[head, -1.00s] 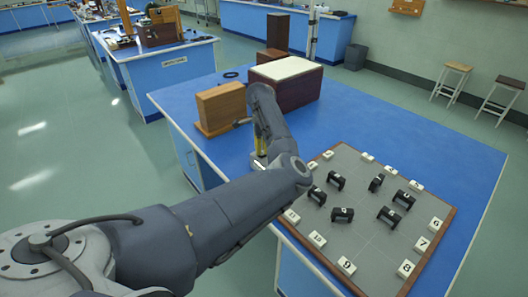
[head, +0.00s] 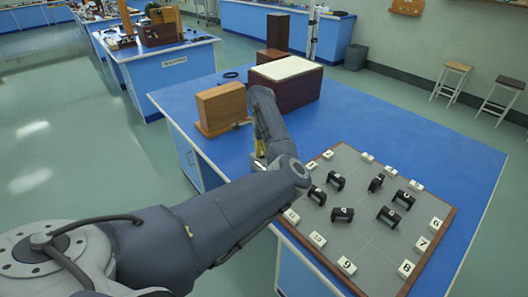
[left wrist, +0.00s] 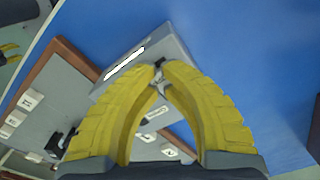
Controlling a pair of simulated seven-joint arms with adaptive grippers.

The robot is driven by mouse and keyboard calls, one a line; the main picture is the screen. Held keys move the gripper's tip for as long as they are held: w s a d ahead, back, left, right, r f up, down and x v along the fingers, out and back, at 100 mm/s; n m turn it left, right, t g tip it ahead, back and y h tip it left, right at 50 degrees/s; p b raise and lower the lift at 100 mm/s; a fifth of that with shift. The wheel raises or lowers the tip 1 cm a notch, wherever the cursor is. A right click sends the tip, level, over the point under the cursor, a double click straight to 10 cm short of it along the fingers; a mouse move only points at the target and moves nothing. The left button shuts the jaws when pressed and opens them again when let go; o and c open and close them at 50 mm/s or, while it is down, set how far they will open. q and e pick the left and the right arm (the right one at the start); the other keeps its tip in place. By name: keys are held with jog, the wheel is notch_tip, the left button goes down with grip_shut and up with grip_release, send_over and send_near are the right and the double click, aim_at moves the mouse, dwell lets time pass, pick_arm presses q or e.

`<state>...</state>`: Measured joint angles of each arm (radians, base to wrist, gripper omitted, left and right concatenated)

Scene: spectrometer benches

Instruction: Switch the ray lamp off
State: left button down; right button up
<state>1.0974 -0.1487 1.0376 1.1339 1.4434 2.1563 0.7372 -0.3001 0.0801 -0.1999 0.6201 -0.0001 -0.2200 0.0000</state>
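The ray lamp appears to be the grey box (left wrist: 178,50) with a bright white slit, in the left wrist view. A small dark switch-like piece shows on it, right at my fingertips. In the head view a small part of the lamp (head: 259,164) shows beside the board, mostly behind my left arm. My left gripper (left wrist: 160,70) has its yellow fingers brought together at the tips, over the lamp's near edge; contact is unclear. It is partly hidden in the head view (head: 260,148). A cut-off yellow-fingered piece, likely my right gripper (left wrist: 8,49), shows at the left wrist view's upper left edge.
A grey board (head: 372,235) with numbered white tags and several black holders lies right of the lamp. A wooden block (head: 221,106) and a dark red box with a pale top (head: 285,84) stand behind on the blue bench (head: 410,130). The bench's far right is clear.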

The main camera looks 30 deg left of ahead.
pick_arm(q)
jog(key=shift+r, duration=3.4)
